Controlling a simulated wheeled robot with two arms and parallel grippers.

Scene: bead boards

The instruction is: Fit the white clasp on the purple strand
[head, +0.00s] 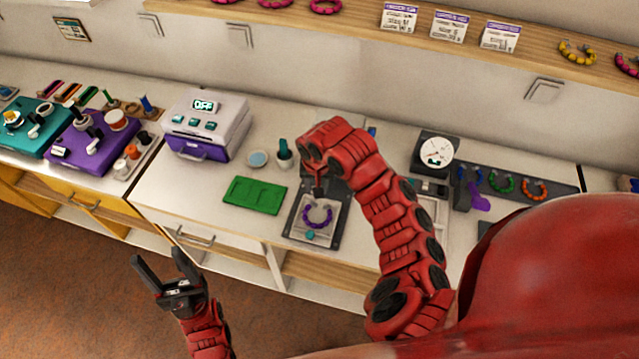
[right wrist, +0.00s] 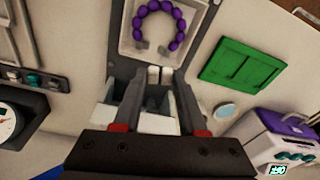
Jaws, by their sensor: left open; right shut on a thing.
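The purple strand (head: 317,218) lies as an open ring on a pale plate in a dark board (head: 291,228). Its gap faces my right gripper (head: 318,192), which is above the board's back part. The right wrist view shows the purple strand (right wrist: 160,15) beyond the fingertips, apart from them. My right gripper is shut on a small white piece (right wrist: 153,74), apparently the white clasp; the fingers hide part of it. My left gripper (head: 161,257) is open and empty, in front of the counter, away from the board.
A green tray (head: 254,195) lies left of the board, with a small bluish dish (head: 258,159) behind it. A white and purple machine (head: 205,125) stands further left. A round dial (head: 436,152) and a rack of coloured strands (head: 520,186) are at the right.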

